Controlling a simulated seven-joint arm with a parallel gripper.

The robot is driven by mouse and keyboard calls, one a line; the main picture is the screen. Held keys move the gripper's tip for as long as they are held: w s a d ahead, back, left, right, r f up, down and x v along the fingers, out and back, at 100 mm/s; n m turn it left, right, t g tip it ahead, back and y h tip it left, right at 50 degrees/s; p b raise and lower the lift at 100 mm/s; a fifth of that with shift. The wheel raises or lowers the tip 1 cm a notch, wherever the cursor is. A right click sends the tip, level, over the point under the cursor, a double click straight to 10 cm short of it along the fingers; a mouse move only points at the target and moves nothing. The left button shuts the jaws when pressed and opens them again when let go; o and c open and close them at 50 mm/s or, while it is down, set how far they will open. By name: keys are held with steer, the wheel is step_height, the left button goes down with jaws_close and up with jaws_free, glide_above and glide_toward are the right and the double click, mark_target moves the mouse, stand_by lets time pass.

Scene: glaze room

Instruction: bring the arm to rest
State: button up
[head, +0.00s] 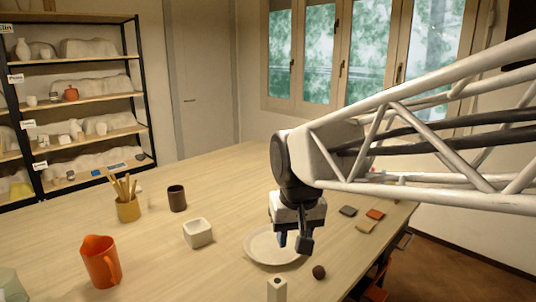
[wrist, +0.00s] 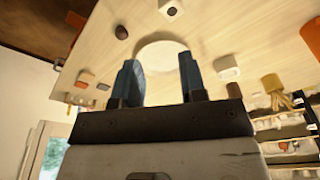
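My gripper (head: 294,240) hangs pointing down above the right part of the table, over or near a round pale plate (head: 262,248). In the wrist view my gripper (wrist: 161,85) has its two dark blue fingers spread apart, with nothing between them. The plate (wrist: 160,52) shows there beyond the fingertips. In the head view the gripper covers part of the plate. My arm reaches in from the right edge of the head view.
The wooden table (head: 160,240) holds an orange jug (head: 101,262), a tool pot (head: 128,208), a dark cup (head: 177,198), a white square bowl (head: 198,233), a dark ball (head: 319,272), a white block (head: 277,289) and tiles (head: 366,226). Shelves (head: 80,98) stand behind left.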

steer(key=s+d+f+m, duration=0.1)
steer(key=s+d+f, duration=0.2)
steer(key=s+d, duration=0.3)
steer(key=s+d+f+m, duration=0.1)
steer(key=s+d+f, duration=0.2)
steer(key=s+d, duration=0.4)
steer(key=shift+s+d+t+h, duration=0.3)
steer(key=shift+s+h, duration=0.1)
steer(key=shift+s, duration=0.3)
